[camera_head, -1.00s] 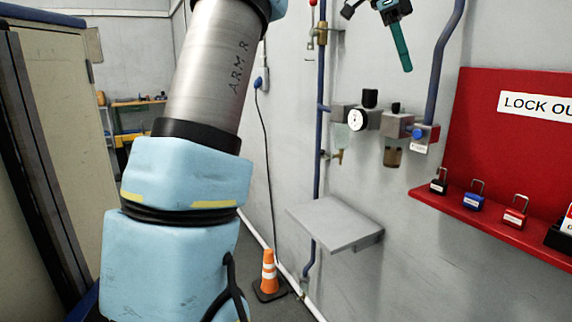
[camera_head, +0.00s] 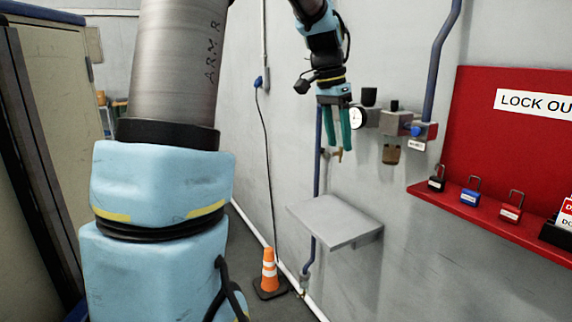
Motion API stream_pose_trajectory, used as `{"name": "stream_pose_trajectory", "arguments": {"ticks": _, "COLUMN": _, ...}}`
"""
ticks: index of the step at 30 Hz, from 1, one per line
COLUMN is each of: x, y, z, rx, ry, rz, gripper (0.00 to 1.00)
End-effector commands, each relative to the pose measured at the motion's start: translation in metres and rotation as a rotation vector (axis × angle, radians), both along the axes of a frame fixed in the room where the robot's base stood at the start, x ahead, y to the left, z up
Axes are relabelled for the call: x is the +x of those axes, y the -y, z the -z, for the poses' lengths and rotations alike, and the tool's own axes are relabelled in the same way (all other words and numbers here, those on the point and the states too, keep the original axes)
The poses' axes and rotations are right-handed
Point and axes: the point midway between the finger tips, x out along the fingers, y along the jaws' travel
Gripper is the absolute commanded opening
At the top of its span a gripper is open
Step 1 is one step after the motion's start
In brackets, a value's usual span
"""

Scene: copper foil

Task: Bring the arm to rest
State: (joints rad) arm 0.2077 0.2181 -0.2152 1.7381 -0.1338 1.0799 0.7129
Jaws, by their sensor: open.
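My gripper (camera_head: 338,146) hangs at the upper middle of the head view, its two green fingers pointing down. The fingers are apart with nothing between them. It is in front of the wall piping and left of the gauge, above the grey shelf. My arm's large blue and metal links fill the left of the view. The wrist above the gripper leads up out of the top of the picture.
A round gauge (camera_head: 357,118) and a regulator with a blue knob (camera_head: 418,131) sit on the wall. A bare grey shelf (camera_head: 335,221) juts out below. A red lockout board (camera_head: 520,150) with several padlocks is at right. An orange cone (camera_head: 269,270) stands on the floor.

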Motion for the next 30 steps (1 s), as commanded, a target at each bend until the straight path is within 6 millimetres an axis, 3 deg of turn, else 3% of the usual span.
{"name": "stream_pose_trajectory", "arguments": {"ticks": 1, "x": -0.009, "y": -0.025, "z": 0.024, "rx": 0.022, "ry": -0.008, "rz": -0.109, "gripper": 0.56}}
{"name": "stream_pose_trajectory", "arguments": {"ticks": 6, "x": -0.047, "y": -0.101, "z": 0.094, "rx": 0.07, "ry": -0.013, "rz": -0.474, "gripper": 0.56}}
{"name": "stream_pose_trajectory", "arguments": {"ticks": 12, "x": -0.107, "y": -0.164, "z": 0.151, "rx": 0.084, "ry": -0.011, "rz": -0.811, "gripper": 0.56}}
{"name": "stream_pose_trajectory", "arguments": {"ticks": 18, "x": -0.14, "y": -0.188, "z": 0.173, "rx": 0.079, "ry": -0.01, "rz": -0.963, "gripper": 0.56}}
{"name": "stream_pose_trajectory", "arguments": {"ticks": 30, "x": -0.142, "y": -0.189, "z": 0.174, "rx": 0.079, "ry": -0.011, "rz": -0.973, "gripper": 0.56}}
